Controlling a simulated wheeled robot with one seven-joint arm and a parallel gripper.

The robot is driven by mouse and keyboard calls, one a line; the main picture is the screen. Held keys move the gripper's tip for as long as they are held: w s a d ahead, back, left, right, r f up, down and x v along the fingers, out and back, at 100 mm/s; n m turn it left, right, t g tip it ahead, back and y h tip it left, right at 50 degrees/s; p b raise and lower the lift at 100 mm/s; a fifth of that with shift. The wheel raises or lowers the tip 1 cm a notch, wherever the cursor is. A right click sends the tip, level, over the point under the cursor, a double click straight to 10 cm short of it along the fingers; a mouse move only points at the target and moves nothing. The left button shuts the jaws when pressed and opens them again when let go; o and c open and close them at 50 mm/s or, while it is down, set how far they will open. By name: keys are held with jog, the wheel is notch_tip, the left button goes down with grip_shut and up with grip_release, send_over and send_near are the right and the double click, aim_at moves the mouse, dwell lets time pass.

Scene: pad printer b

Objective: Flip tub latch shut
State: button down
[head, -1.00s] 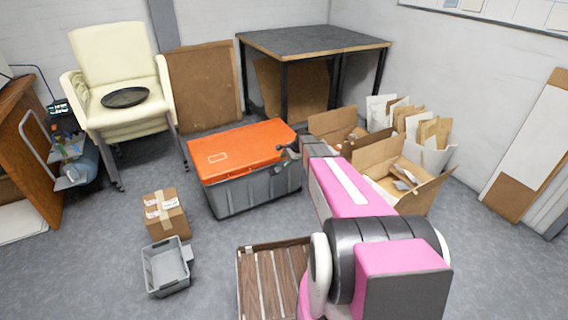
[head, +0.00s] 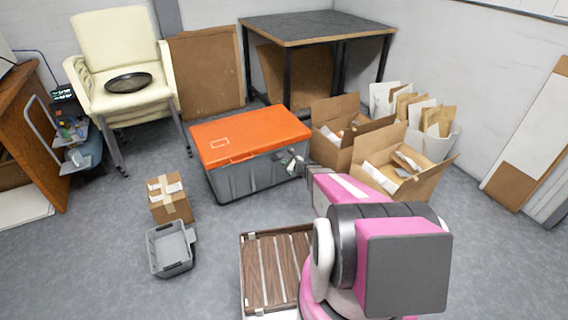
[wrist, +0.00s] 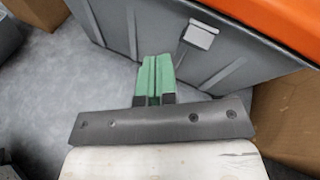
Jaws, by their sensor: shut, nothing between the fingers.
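The tub (head: 240,180) is a grey storage box on the floor with an orange lid (head: 250,135) lying on top. In the wrist view the grey tub wall (wrist: 150,30) fills the upper part, with the orange lid (wrist: 275,22) at the upper right. A light grey latch (wrist: 201,35) sits on the wall below the lid, with a thin dark bar slanting down from it. My gripper (wrist: 158,62) has green fingers, closed together and empty. It shows in front of the tub wall, below and left of the latch; I cannot tell whether it touches the wall.
Open cardboard boxes (head: 400,178) stand right of the tub, one close beside it. A small carton (head: 168,198) and a grey bin (head: 170,250) lie at the left. A slatted wooden-topped piece (head: 275,268) is in front. Grey floor is open at the left.

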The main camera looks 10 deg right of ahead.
jog(key=s+d+f+m+t+h, duration=0.3)
jog(key=s+d+m+h, duration=0.1)
jog(key=s+m, duration=0.25)
jog(key=m, duration=0.2)
send_near(280, 155)
jog(key=w+a+f, duration=0.1)
jog(key=w+f, duration=0.3)
jog(key=w, duration=0.1)
jog(key=shift+w+a+r+n, duration=0.15)
jog(key=shift+w+a+n, duration=0.1)
jog(key=shift+a, duration=0.15)
jog(key=shift+w+a+r+g, duration=0.1)
jog(key=shift+w+r+g, duration=0.2)
jog(key=shift+r+g, duration=0.25)
dwell(0.3)
jog(key=shift+w+r, duration=0.1)
jog(key=shift+r, duration=0.1)
jog(key=shift+w+a+r, duration=0.25)
jog(key=shift+w+r, duration=0.4)
jog(key=shift+w, duration=0.1)
jog(key=shift+w+a+r, duration=0.3)
jog(key=shift+w+r, duration=0.4)
